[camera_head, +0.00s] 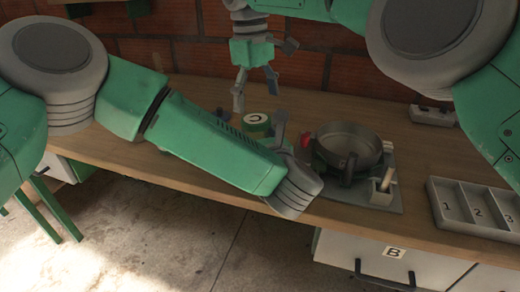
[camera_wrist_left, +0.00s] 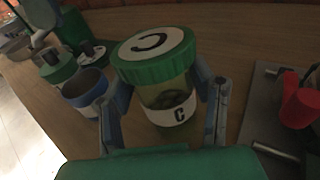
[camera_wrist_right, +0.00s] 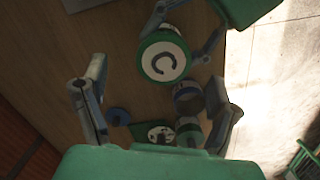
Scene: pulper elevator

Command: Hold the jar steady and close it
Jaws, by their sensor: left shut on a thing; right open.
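The jar (camera_wrist_left: 170,95) stands upright on the wooden table and carries a C label. Its green lid (camera_wrist_left: 152,55), with a white top marked C, sits on its mouth; I cannot tell whether it is tight. The lid also shows in the head view (camera_head: 257,119) and the right wrist view (camera_wrist_right: 163,60). My left gripper (camera_wrist_left: 163,115) is shut on the jar's body, one finger on each side. My right gripper (camera_head: 255,88) is open and empty, fingers pointing down, above and behind the jar in the head view. In the right wrist view its fingers (camera_wrist_right: 154,105) are apart, clear of the lid.
Beside the jar stand a blue-rimmed cup (camera_wrist_left: 84,88) and a green-lidded container (camera_wrist_left: 57,65). A grey pan (camera_head: 348,148) stands on a grey board (camera_head: 372,195), with a red object (camera_head: 306,138) beside it. A numbered tray (camera_head: 440,205) lies at the right. The table's left part is clear.

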